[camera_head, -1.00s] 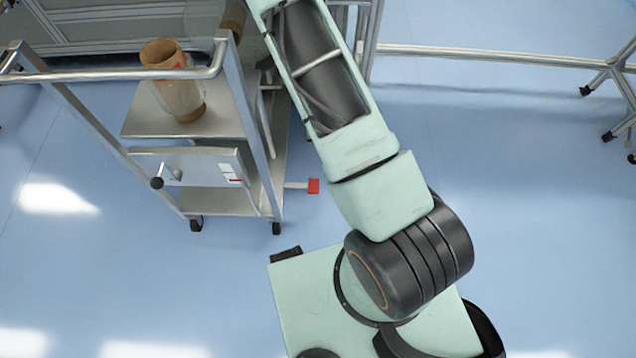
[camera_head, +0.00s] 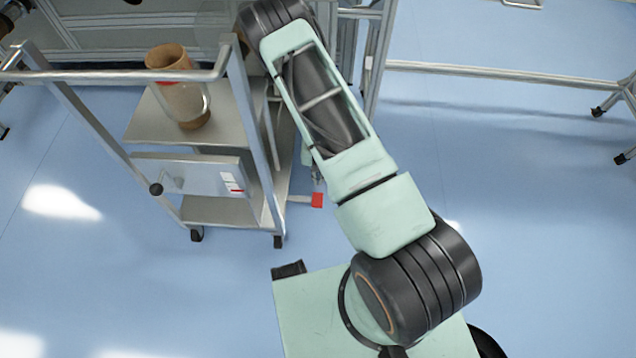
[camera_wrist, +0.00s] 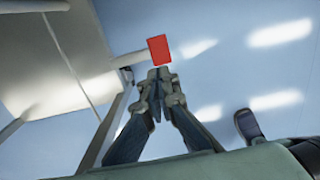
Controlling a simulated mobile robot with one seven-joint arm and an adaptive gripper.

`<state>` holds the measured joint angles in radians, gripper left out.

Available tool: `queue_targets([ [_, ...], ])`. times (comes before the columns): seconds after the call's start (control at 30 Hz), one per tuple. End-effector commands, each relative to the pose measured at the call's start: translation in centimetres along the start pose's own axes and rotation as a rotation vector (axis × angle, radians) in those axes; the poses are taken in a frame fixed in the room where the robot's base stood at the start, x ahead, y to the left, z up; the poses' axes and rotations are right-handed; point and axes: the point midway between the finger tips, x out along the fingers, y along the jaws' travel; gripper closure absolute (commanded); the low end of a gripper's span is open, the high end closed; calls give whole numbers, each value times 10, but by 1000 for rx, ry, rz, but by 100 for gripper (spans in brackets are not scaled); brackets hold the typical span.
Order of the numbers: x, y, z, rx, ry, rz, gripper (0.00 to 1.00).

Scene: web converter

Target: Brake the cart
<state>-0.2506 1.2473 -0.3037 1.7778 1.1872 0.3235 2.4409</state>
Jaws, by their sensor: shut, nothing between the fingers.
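The metal cart (camera_head: 190,215) stands on the blue floor at the left of the head view. A red brake pedal (camera_head: 317,200) sticks out low from its right side on a short metal bar. In the wrist view the red pedal (camera_wrist: 159,48) lies just past my gripper (camera_wrist: 160,73), whose fingers are together and empty. The fingertips are close to the pedal's edge; I cannot tell whether they touch it. In the head view my gripper is mostly hidden behind my arm, with only a small part showing beside the pedal. The cart also shows in the wrist view (camera_wrist: 60,60).
A brown roll (camera_head: 182,95) stands on the cart's upper shelf, below the push handle (camera_head: 110,76). A metal machine frame (camera_head: 370,60) stands behind the cart, with a rail (camera_head: 480,72) running right. The floor (camera_head: 140,290) in front of the cart is clear.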

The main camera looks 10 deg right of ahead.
Motion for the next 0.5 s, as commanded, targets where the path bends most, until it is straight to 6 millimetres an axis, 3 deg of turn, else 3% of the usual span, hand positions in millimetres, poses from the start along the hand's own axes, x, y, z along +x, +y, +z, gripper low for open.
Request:
queue_targets([
  [0.03,15,-1,-1,1,2,-1,100],
  [0.2,53,-1,-1,1,2,-1,100],
  [0.5,106,0,0,-1,0,0,100],
])
